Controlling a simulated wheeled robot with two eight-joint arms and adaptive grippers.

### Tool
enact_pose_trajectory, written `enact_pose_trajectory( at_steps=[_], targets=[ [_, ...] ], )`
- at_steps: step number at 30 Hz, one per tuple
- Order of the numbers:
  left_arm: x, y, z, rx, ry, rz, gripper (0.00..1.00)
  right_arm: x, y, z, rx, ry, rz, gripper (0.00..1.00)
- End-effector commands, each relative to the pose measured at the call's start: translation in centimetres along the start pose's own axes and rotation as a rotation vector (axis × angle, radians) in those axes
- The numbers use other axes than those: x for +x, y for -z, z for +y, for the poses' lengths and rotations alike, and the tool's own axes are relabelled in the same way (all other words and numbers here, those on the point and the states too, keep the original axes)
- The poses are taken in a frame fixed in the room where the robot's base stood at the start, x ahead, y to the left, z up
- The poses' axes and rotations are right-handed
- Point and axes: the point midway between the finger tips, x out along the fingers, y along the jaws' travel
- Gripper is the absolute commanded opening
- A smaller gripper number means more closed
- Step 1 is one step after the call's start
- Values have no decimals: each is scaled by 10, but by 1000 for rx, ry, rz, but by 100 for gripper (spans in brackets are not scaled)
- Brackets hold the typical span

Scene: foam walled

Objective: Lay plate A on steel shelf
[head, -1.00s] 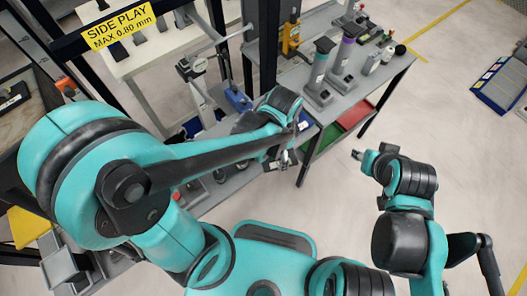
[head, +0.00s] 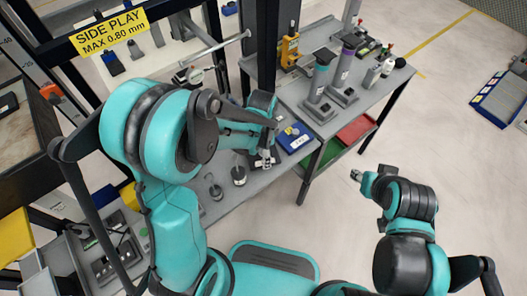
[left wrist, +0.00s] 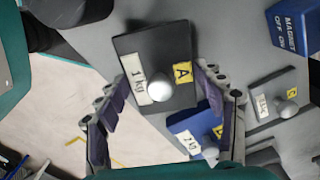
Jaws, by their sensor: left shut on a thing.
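Plate A (left wrist: 150,48) is a dark plate with a silver knob, a white "1 kg" label and a yellow A tag. In the left wrist view it sits between the fingers of my left gripper (left wrist: 160,82), which is shut on it. In the head view my left gripper (head: 265,160) is over the grey metal bench (head: 222,205), and the plate is too small to make out clearly. I cannot tell for sure which surface is the steel shelf. My right gripper (head: 357,175) is over open floor at the right; its jaw opening is unclear.
Another knobbed plate (left wrist: 262,98) and a blue magnet block (left wrist: 293,28) are nearby. Tall stands (head: 320,85) rise behind. A dark post (head: 268,50) is close.

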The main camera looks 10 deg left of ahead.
Motion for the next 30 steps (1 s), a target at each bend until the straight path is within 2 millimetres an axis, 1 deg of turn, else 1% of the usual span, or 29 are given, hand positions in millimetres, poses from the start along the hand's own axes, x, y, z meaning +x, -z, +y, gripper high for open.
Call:
enact_pose_trajectory(
  at_steps=[1, 3, 11, 15, 16, 17, 18, 27, 30],
  targets=[
    [10, 0, 0, 0, 0, 0, 8, 6, -4, 0, 0, 0, 0, 40],
    [16, 0, 0, 0, 0, 0, 8, 7, -5, 0, 0, 0, 0, 40],
    [15, 0, 0, 0, 0, 0, 8, 6, -4, 0, 0, 0, 0, 40],
    [19, 0, 0, 0, 0, 0, 8, 10, -7, 0, 0, 0, 0, 40],
    [19, 0, 0, 0, 0, 0, 76, 9, -6, 0, 0, 0, 0, 40],
    [18, 0, 0, 0, 0, 0, 84, 8, -6, 0, 0, 0, 0, 40],
    [18, 0, 0, 0, 0, 0, 89, 8, -6, 0, 0, 0, 0, 40],
    [18, 0, 0, -1, 0, 0, 89, 8, -6, 0, 0, 0, 0, 40],
    [12, 0, 0, 0, 0, 0, 89, 4, -3, 0, 0, 0, 0, 40]
  ],
)
